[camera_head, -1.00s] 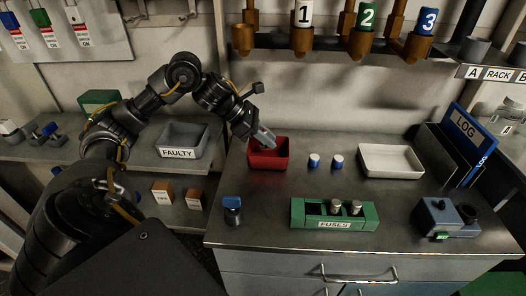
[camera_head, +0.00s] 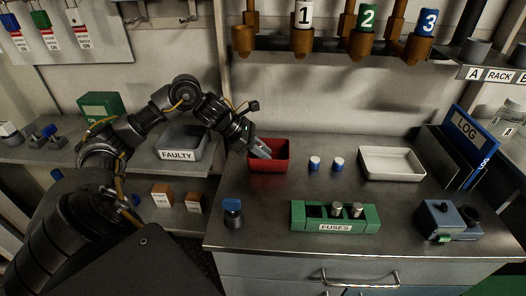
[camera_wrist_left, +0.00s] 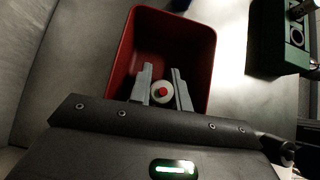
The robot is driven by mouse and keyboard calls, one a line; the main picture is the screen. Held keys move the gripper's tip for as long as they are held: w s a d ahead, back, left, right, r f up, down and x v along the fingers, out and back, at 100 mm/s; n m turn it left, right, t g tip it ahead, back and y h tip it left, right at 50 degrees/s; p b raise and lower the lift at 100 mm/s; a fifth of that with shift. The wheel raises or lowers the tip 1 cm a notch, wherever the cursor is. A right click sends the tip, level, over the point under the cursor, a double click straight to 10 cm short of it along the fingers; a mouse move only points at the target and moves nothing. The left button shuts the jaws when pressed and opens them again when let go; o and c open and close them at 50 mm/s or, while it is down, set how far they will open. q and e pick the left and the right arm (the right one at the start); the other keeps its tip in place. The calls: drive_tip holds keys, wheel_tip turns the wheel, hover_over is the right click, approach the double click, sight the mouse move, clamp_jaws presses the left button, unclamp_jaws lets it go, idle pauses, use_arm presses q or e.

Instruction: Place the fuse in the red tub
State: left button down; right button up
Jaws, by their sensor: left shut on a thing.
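The red tub (camera_head: 283,163) stands at the back left of the bench. My left gripper (camera_head: 262,151) is at the tub, its fingers pointing down at the opening near the left side. In the left wrist view the gripper (camera_wrist_left: 162,86) is shut on a pale round fuse with a red centre (camera_wrist_left: 162,92), seen end-on against the inside of the tub (camera_wrist_left: 128,60). I cannot tell whether the fuse touches the tub's floor. The fuse is hidden in the head view. My right gripper is not in view.
The green fuse holder (camera_head: 370,219) at the front holds two silver fuses. Two blue-and-white caps (camera_head: 314,163) and a white tray (camera_head: 391,163) are right of the tub. A blue-topped part (camera_head: 232,211) stands in front. The grey FAULTY bin (camera_head: 180,143) is left.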

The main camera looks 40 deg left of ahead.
use_arm(q)
drive_tip(key=shift+f, duration=0.1)
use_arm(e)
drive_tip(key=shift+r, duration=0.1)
use_arm(q)
drive_tip(key=c, duration=1.6)
unclamp_jaws()
drive_tip(key=o, duration=0.3)
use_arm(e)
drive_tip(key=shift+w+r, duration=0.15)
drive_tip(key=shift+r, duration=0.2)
